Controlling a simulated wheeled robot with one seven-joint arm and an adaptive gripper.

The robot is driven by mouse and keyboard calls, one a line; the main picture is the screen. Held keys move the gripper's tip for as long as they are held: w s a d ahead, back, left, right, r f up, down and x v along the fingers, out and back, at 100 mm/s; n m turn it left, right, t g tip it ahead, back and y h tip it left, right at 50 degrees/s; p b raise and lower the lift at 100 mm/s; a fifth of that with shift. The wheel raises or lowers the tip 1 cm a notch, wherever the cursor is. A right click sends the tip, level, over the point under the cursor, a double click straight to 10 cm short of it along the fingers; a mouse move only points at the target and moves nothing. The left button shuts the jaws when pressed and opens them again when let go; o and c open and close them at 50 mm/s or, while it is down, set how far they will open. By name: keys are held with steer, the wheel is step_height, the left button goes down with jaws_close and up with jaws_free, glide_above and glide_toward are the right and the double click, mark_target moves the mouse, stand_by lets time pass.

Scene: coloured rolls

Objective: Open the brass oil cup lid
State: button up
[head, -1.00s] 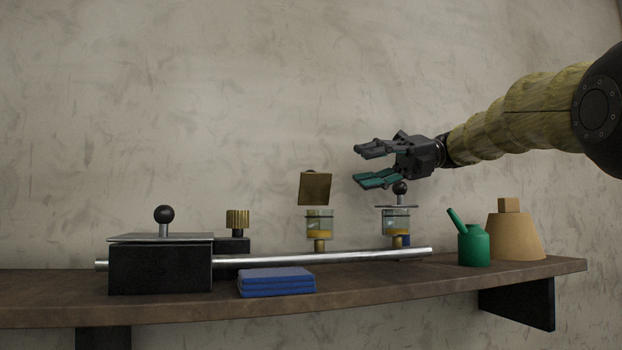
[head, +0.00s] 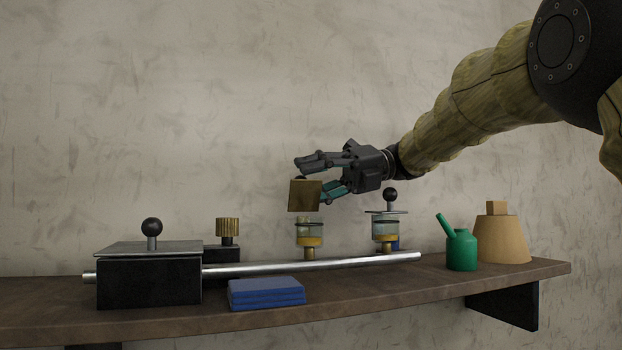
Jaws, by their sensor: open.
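The brass lid (head: 305,197) is a square plate standing up, its broad face towards me, above the left oil cup (head: 310,234). That cup is glass with amber oil on a brass stem. The lid's join to the cup is not clear. My gripper (head: 312,179) is open at the lid's upper right edge. Its dark upper finger is above the lid, and the teal lower finger is partly hidden by it. I cannot tell whether they touch. A second oil cup (head: 384,234) to the right has a flat grey lid with a black ball knob.
A black box (head: 150,283) with a ball-knobbed grey lid, a brass knurled knob (head: 228,227), a metal rod (head: 330,264) and folded blue cloths (head: 266,292) are on the shelf (head: 400,290). A green oil can (head: 462,250) and a tan cone-shaped object (head: 502,238) stand at the right.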

jaws_close()
steer(key=shift+w+a+f+m+b, duration=0.1)
steer(key=shift+w+f+m+b, duration=0.1)
steer(key=shift+w+m, duration=0.25)
steer(key=shift+w+a+f+m+b, duration=0.1)
steer(key=shift+w+m+b, duration=0.1)
steer(key=shift+m, duration=0.35)
jaws_free()
steer(key=shift+d+r, duration=0.1)
steer(key=shift+d, duration=0.05)
steer(key=v, duration=1.1)
steer(key=shift+w+d, duration=0.3)
steer(key=shift+w, duration=0.1)
steer(key=shift+r, duration=0.1)
